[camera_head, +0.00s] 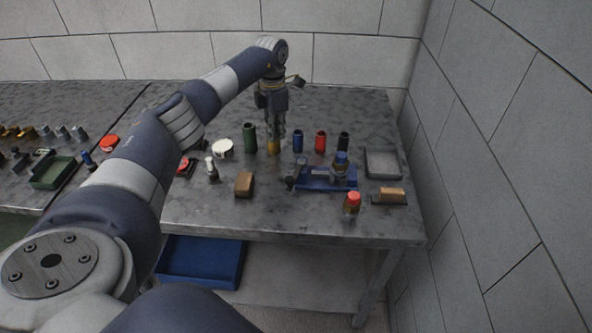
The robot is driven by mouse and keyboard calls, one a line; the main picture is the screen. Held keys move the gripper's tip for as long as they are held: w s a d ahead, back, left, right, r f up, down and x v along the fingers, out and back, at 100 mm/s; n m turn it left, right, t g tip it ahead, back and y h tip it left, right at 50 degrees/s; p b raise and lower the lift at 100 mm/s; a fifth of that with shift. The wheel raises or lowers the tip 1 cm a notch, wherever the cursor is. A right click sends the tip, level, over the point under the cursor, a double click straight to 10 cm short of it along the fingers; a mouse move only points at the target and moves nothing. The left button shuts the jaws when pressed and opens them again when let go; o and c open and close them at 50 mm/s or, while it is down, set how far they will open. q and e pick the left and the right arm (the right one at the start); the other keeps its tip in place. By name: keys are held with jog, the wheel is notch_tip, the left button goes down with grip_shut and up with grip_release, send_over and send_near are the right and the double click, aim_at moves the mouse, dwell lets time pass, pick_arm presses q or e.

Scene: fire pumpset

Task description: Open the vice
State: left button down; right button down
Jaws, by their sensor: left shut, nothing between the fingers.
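The blue vice (318,184) lies on the grey metal table, right of the middle. A dark handle end (291,183) shows at its left side. A small brown bottle with a blue cap (341,162) stands at its right part; I cannot tell whether the jaws clamp it. My left gripper (272,136) points down behind and to the left of the vice, apart from it. It is shut and empty, with its fingertips just above or behind a yellow cylinder (273,147). My right gripper is out of view.
Green (249,138), blue (298,139), red (320,141) and black (343,142) cylinders stand near the gripper. A red-capped bottle (351,203) stands in front of the vice. A grey tray (382,164) and brush-like block (391,195) lie right. A wooden block (244,184) lies left.

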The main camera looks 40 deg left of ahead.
pick_arm(q)
jog(key=shift+w+d+b, duration=0.15)
jog(key=shift+w+b, duration=0.5)
jog(key=shift+w, duration=0.35)
dwell(0.3)
jog(key=shift+s+p, duration=0.75)
jog(key=shift+p, duration=0.1)
notch_tip(320, 180, up, 7)
jog(key=p, duration=0.5)
jog(key=shift+p, duration=0.3)
